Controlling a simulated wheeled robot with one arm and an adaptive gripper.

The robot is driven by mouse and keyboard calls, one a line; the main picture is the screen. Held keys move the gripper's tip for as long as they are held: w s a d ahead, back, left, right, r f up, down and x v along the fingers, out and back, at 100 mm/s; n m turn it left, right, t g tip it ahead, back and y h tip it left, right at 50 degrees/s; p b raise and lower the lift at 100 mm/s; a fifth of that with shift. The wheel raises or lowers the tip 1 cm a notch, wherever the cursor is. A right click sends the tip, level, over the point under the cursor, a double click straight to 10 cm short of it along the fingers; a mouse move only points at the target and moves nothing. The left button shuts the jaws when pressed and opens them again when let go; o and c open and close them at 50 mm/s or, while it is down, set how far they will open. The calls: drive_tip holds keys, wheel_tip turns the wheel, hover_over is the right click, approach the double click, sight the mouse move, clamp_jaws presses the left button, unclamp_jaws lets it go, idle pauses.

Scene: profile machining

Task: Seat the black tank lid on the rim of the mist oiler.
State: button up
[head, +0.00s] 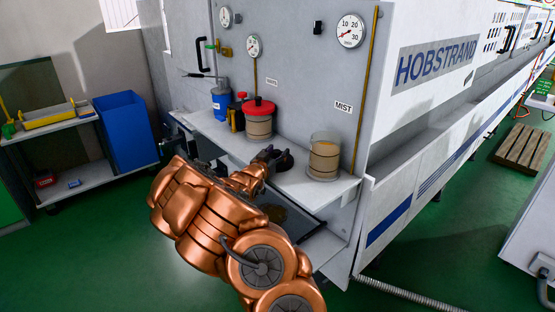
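The mist oiler (324,160) is a clear, open-topped tank with tan contents, upright on the white shelf below the MIST label. No lid is on its rim. The black tank lid (285,162) is a dark round shape at shelf level, left of the oiler and partly hidden by my gripper. My gripper (270,154) is at the lid's left side, with my copper arm reaching in from below. The fingers are small and dark against the lid. I cannot tell whether they are open or shut, or whether they touch it.
A red-lidded tank (259,119), a red-and-black container (238,112) and a blue container (221,102) stand on the shelf (305,188) to the left. A yellow pipe (366,90) runs down the panel right of the oiler. The panel wall stands close behind.

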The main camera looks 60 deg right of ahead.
clamp_jaws()
idle(0.5)
